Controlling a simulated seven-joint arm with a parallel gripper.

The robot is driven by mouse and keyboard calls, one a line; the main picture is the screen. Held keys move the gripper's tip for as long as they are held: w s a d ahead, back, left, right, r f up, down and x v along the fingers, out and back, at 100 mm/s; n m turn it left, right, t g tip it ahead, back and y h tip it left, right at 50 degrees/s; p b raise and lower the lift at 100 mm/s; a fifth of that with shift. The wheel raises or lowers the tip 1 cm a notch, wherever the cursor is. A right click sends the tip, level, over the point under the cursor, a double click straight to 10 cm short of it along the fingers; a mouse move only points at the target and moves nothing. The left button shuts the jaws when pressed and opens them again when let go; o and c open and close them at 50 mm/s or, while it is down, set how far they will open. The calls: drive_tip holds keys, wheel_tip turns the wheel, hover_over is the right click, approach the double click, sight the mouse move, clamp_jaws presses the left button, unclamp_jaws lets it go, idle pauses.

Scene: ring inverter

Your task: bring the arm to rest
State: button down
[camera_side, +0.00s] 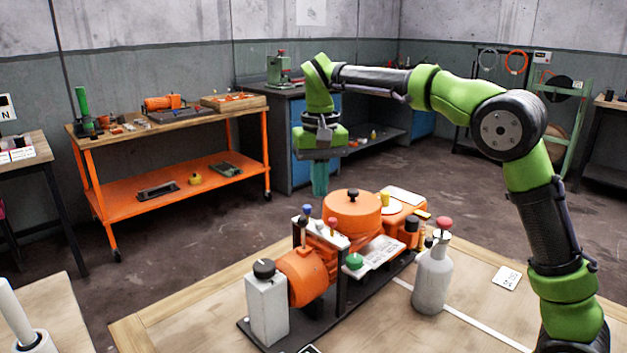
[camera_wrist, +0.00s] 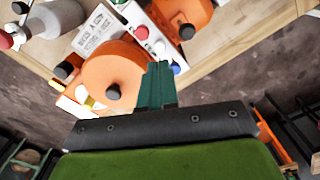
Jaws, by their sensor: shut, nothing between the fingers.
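My gripper (camera_side: 320,180) hangs at the end of my green and black arm, pointing down above the back of the orange machine. Its teal fingers are together with nothing between them. In the wrist view the shut fingers (camera_wrist: 158,84) show beside the machine's orange round housing (camera_wrist: 105,75). The orange machine (camera_side: 352,214) stands on a dark base plate on the wooden table (camera_side: 460,325). From the side, the fingertips look above and slightly behind the round housing, apart from it.
A grey bottle with a red cap (camera_side: 432,275) stands on the table right of the machine. A small white card (camera_side: 507,279) lies farther right. An orange workbench (camera_side: 180,177) and a dark cabinet (camera_side: 290,130) stand behind. Open floor lies between them and the table.

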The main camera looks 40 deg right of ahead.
drive_tip(key=shift+r, duration=0.4)
drive_tip(key=shift+w, duration=0.15)
drive_tip(key=shift+s+d+f+n, duration=0.1)
drive_tip(key=shift+s+f+n, duration=0.1)
drive_tip(key=shift+f, duration=0.45)
drive_tip(key=shift+s+f+n, duration=0.1)
drive_tip(key=shift+f+n, duration=0.1)
drive_tip(key=shift+f, duration=0.4)
drive_tip(key=s+a+f+n+t+y, duration=0.1)
drive_tip(key=s+t, duration=0.6)
drive_tip(key=s, duration=1.5)
drive_tip(key=shift+a+f+y, duration=0.25)
drive_tip(key=shift+f+y, duration=0.25)
drive_tip(key=shift+f, duration=0.15)
drive_tip(key=c, duration=1.8)
unclamp_jaws()
drive_tip(key=shift+c, duration=0.2)
